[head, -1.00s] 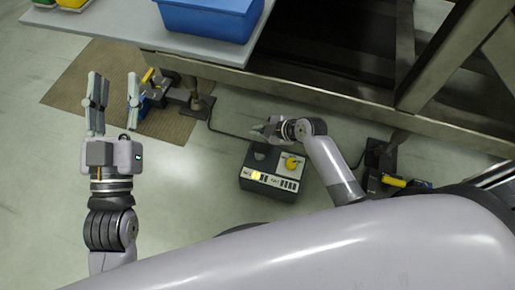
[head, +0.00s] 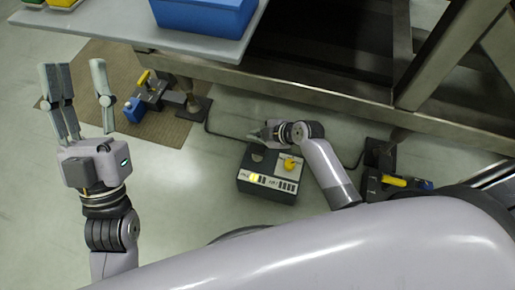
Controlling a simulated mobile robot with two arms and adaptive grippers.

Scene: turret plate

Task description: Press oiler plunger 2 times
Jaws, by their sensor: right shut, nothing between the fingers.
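A dark box (head: 265,185) with a light label strip stands on the floor. A yellow knob (head: 290,165) sits on its top right and a rounded grey part (head: 257,158) on its top left. I cannot tell for sure which part is the oiler plunger. My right gripper (head: 264,132) is shut and empty, just behind the box's far edge; its fingertips are small and I cannot tell whether they touch anything. My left gripper (head: 78,72) is open and empty, with its fingers spread, at the left above the floor and mat, well away from the box.
A grey table (head: 200,42) with a blue bin (head: 205,12) is at the top. A blue and yellow device (head: 148,90) is on the brown mat (head: 185,128). Another yellow-handled device (head: 400,182) is at the right. A cable runs behind the box. Floor left of the box is clear.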

